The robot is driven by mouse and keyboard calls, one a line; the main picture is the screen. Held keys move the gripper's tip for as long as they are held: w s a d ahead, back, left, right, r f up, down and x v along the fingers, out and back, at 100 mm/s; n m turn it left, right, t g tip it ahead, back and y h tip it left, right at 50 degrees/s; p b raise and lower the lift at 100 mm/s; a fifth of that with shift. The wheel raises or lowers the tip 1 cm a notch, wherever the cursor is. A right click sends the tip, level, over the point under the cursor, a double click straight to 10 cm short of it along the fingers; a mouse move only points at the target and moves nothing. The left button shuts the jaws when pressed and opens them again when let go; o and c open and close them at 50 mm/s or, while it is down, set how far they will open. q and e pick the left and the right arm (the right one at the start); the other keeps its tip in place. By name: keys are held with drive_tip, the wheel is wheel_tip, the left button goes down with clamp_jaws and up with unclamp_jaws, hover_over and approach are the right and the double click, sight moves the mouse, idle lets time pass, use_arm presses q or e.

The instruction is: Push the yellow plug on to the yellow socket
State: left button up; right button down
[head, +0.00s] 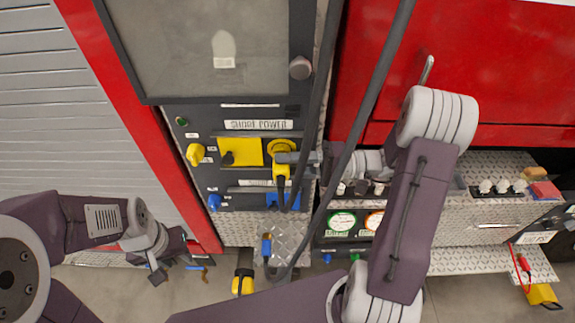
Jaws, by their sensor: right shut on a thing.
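The yellow plug (279,171) is at the panel with its dark cable hanging below it. My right gripper (291,158) reaches in from the right and is shut on the plug. The round yellow socket (279,145) is directly behind the plug, which partly covers it. I cannot tell how deep the plug sits in it. A yellow square lid (249,147) is beside the socket on the left. My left gripper (174,270) is low at the left, away from the panel, empty, with its fingers apart.
The panel labelled SHORE POWER (258,125) also carries a yellow knob (195,154) and a blue knob (214,202). A blue-ended connector (266,246) hangs below. Dark cables cross in front of the red cabinet (480,65). A yellow-black object (243,281) is near the floor.

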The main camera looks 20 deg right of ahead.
drive_tip(key=shift+w, duration=0.1)
drive_tip(key=c, duration=0.9)
unclamp_jaws()
drive_tip(key=b+v, duration=0.3)
drive_tip(key=v, duration=0.6)
